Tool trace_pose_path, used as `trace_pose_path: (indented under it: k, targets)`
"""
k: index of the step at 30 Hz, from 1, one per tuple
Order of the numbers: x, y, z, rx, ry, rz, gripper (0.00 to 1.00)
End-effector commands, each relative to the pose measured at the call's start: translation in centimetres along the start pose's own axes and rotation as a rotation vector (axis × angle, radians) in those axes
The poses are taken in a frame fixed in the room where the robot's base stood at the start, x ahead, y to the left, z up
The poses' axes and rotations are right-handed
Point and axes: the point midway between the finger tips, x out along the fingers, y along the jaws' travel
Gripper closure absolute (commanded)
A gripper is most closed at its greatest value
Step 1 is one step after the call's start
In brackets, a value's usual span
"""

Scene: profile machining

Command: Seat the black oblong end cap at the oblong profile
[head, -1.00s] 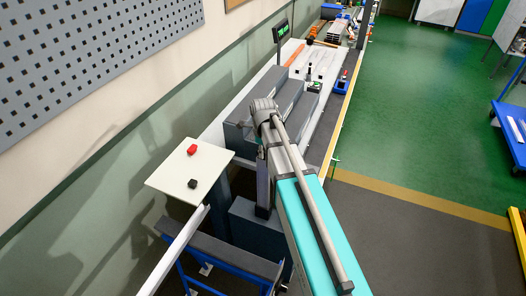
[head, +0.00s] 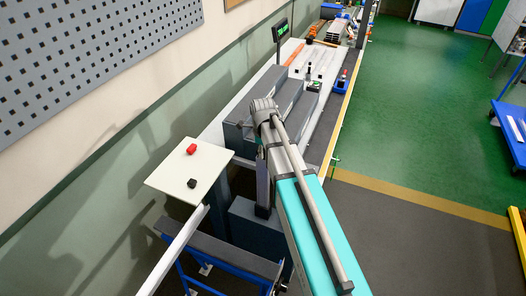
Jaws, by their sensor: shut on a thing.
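A small black piece (head: 192,183) lies on a pale square plate (head: 160,178). It is too small to tell whether it is the oblong end cap. A long pale profile (head: 183,240) runs from the plate's front corner down to the bottom edge, over a blue-framed stand. The shape of its end is too small to tell. My arm reaches up the middle of the view, and its teal and grey links hide what is behind them. My gripper does not show, so whatever it holds is hidden.
A red piece (head: 192,149) lies behind the black one on the plate. Grey blocks (head: 285,100) stand on a long bench beside my arm, with small parts farther along. A blue trolley (head: 508,125) stands at the right. The green floor (head: 430,110) is clear.

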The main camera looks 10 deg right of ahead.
Motion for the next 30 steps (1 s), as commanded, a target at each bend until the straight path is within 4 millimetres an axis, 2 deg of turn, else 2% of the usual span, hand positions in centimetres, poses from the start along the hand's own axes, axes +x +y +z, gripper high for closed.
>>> trace_pose_path:
  k: [26, 27, 30]
  targets:
    - [1.2, 0.1, 0.1, -0.001, 0.000, 0.000, 0.84]
    - [1.2, 0.1, 0.1, -0.001, 0.000, 0.000, 0.58]
    - [1.2, 0.1, 0.1, -0.001, 0.000, 0.000, 0.39]
